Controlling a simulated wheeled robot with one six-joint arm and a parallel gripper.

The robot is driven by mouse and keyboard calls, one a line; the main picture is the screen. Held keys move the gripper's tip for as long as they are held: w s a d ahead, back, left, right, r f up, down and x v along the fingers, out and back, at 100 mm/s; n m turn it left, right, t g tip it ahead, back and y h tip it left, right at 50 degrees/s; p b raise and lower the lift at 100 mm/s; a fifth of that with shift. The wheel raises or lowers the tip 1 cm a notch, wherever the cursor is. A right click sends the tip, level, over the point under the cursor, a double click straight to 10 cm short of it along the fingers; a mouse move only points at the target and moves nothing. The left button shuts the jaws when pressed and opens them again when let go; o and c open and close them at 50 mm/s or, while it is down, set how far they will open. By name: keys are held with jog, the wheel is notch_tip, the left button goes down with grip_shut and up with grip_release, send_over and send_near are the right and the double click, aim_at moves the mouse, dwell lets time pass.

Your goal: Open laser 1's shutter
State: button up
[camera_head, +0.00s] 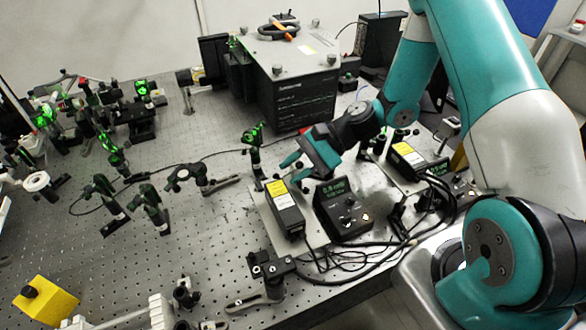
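Two black laser boxes with yellow labels stand on metal plates: a nearer one (286,212) at the centre and a farther one (408,162) to the right. I cannot read which is laser 1. A black control box (343,208) with a lit green display and knobs stands beside the nearer laser. Another control box (441,171) with a green display is beside the farther laser. My teal gripper (285,169) hangs just above and behind the nearer laser, its two fingers apart with nothing visible between them. The shutters are too small to make out.
A large black instrument (296,98) with a grey top stands behind my gripper. Optic mounts (149,209) with green glints fill the left of the perforated table. Cables (360,268) run in front of the control boxes. A yellow block (48,303) is at the front left.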

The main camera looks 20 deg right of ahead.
jog(key=shift+o, duration=0.6)
jog(key=shift+d+r, duration=0.1)
jog(key=shift+d, duration=0.2)
jog(key=b+v, duration=0.3)
jog(key=v, duration=1.3)
jog(key=shift+d+r, duration=0.2)
jog(key=shift+d, duration=0.1)
